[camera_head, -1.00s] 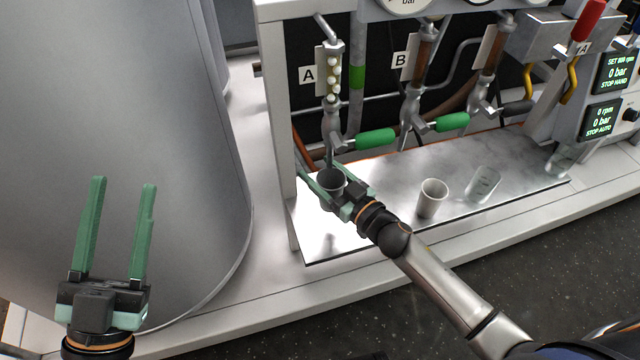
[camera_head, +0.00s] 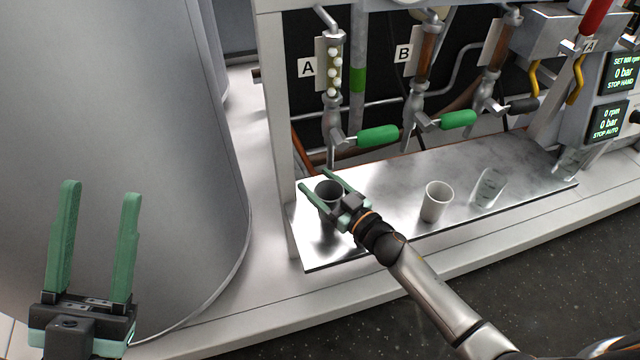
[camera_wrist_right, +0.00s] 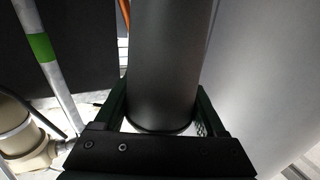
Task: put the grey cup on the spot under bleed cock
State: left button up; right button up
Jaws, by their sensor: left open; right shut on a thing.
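The grey cup (camera_head: 327,196) is upright over the left part of the metal tray, below the spout of the cock marked A (camera_head: 335,137), which has a green handle. My right gripper (camera_head: 313,178) is shut on the cup, with one finger on each side. I cannot tell whether the cup's base touches the tray. In the right wrist view the dark grey cup (camera_wrist_right: 165,65) stands between the fingers and its lower rim shows. My left gripper (camera_head: 100,190) is open and empty at the lower left, in front of the large grey drum.
A white cup (camera_head: 436,201) and a clear glass (camera_head: 488,188) stand further right on the metal tray (camera_head: 400,220). Another clear vessel (camera_head: 570,162) is at the tray's right end. The cock marked B, with a green handle (camera_head: 458,120), is right of A. The large drum (camera_head: 120,110) fills the left.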

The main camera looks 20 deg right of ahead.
aim_at(338, 201)
jog(key=shift+s+f+b, duration=0.1)
jog(key=shift+f+b, duration=0.2)
jog(key=shift+f, duration=0.25)
jog(key=o, duration=1.3)
jog(key=shift+f, duration=0.2)
jog(key=shift+c, duration=0.2)
jog(key=shift+r, duration=0.1)
jog(key=shift+s+r+p, duration=0.1)
jog(key=shift+r+p, duration=0.45)
jog(key=shift+p, duration=0.05)
jog(key=p+v, duration=0.2)
jog(key=v, duration=0.9)
jog(key=shift+s+d+r, duration=0.1)
jog(key=shift+d+r, duration=0.05)
jog(key=s+a+r+n+t+y, duration=0.2)
jog(key=s+r, duration=0.2)
jog(key=r, duration=0.7)
jog(key=s+a+r+n+t+y, duration=0.2)
jog(key=s+r, duration=0.3)
jog(key=r, duration=0.6)
jog(key=s+a+r+n+t+y, duration=0.1)
jog(key=s+r+n+y, duration=0.3)
jog(key=r, duration=0.7)
jog(key=shift+s+a+r+t, duration=0.35)
jog(key=shift+s+a, duration=0.2)
jog(key=shift+a, duration=0.2)
